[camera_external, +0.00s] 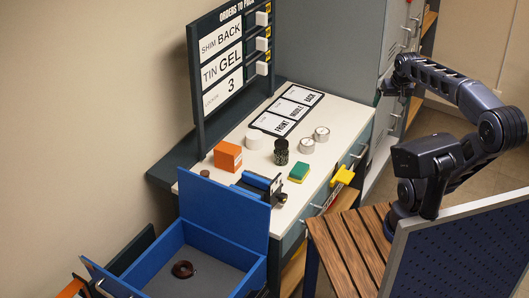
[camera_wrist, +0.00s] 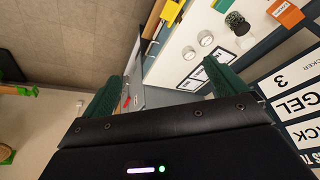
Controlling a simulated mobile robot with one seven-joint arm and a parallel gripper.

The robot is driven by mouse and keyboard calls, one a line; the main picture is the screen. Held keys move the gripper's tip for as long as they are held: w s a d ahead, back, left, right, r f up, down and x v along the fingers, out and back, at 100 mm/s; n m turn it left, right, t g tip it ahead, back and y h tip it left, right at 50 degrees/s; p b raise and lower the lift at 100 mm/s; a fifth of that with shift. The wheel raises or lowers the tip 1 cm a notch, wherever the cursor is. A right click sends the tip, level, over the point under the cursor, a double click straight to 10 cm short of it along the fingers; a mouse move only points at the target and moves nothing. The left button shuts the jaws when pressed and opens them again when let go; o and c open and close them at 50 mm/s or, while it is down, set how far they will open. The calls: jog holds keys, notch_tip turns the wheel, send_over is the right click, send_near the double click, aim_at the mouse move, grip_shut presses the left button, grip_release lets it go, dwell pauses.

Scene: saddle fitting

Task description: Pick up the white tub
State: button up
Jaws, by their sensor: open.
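The white tub (camera_external: 253,140) is a short plain cylinder standing on the white worktop, left of a dark ribbed tin and just in front of the label mat. In the wrist view a white round shape beside the dark tin appears to be the same tub (camera_wrist: 246,42), partly cut off by the tin. My gripper (camera_wrist: 163,88) is open and empty, with its two green fingers spread wide. In the external view my gripper (camera_external: 390,87) is raised at the upper right, well away from the tub, and its fingers are hard to make out.
The dark tin (camera_external: 281,151) stands close right of the tub; two silvery tins (camera_external: 314,138) are further right. An orange box (camera_external: 228,155), a green-yellow sponge (camera_external: 299,172) and a blue device (camera_external: 262,184) are nearby. An order board (camera_external: 230,62) rises behind. A blue bin (camera_external: 172,255) stands in front.

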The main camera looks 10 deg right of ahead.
jog(key=w+a+r+m+g, duration=0.1)
jog(key=w+a+m, duration=0.15)
jog(key=w, duration=0.55)
jog(key=w+a+m, duration=0.2)
jog(key=w+a, duration=0.2)
jog(key=w, duration=0.4)
jog(key=m+g, duration=0.3)
jog(key=m, duration=0.8)
send_over(254, 134)
notch_tip(254, 134, down, 30)
jog(key=shift+s+f, duration=0.1)
jog(key=shift+s, duration=0.05)
jog(key=shift+a+f, duration=0.25)
jog(key=shift+f, duration=0.3)
jog(key=f, duration=1)
jog(key=shift+d+f, duration=0.2)
jog(key=shift+f, duration=0.05)
jog(key=shift+c, duration=0.5)
